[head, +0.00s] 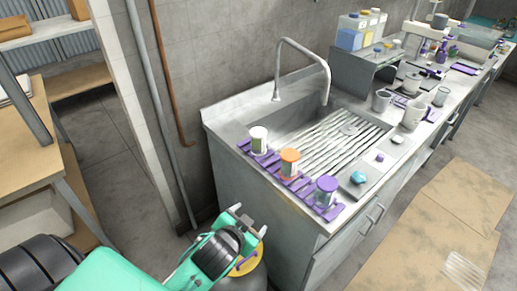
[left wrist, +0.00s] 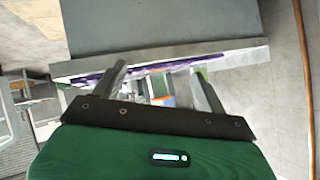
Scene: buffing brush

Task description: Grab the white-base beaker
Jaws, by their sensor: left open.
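A white-topped beaker (head: 259,140) stands upright on a purple rack at the left corner of the sink counter. An orange-topped beaker (head: 289,162) and a purple-topped beaker (head: 326,190) stand in a row to its right, nearer the counter's front corner. My left gripper (head: 245,219) is open and empty, low beside the counter's near side and apart from the beakers. In the left wrist view its two fingers (left wrist: 164,82) are spread, with blurred purple and coloured shapes beyond them; I cannot tell which beaker these are. My right gripper is out of view.
The metal sink (head: 345,140) with a curved faucet (head: 308,47) lies behind the beakers. A wooden table (head: 30,150) is at the left. The counter's side wall is close to my left gripper.

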